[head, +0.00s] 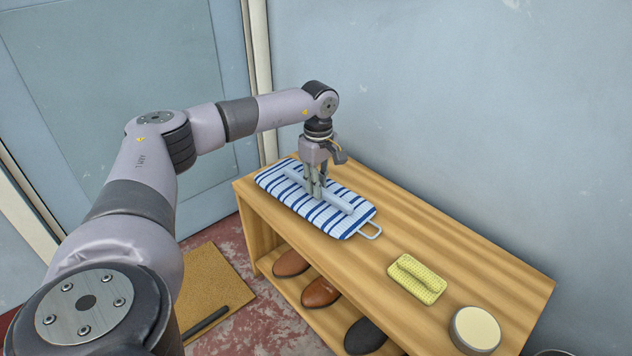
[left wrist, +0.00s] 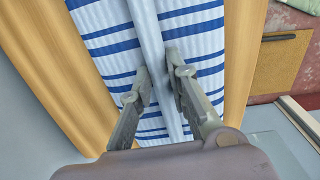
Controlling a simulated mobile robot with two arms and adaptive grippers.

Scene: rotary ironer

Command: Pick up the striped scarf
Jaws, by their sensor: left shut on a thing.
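The striped scarf (head: 345,222) is a flat, folded cloth with blue and white stripes, a raised pale grey-blue ridge along its middle and a small loop at its near right end. It lies on the wooden bench. My left gripper (head: 315,188) points down over its middle and is shut on the ridge. In the left wrist view the fingers (left wrist: 157,72) stand on either side of the ridge, with the striped scarf (left wrist: 195,42) spread beneath. My right gripper is not in view.
The wooden bench (head: 455,235) also holds a yellow folded cloth (head: 417,279) and a round cream-topped tin (head: 475,330) to the right. Brown and dark shoes (head: 320,292) sit on its lower shelf. A wall stands behind the bench; a brown mat (head: 212,285) lies on the floor.

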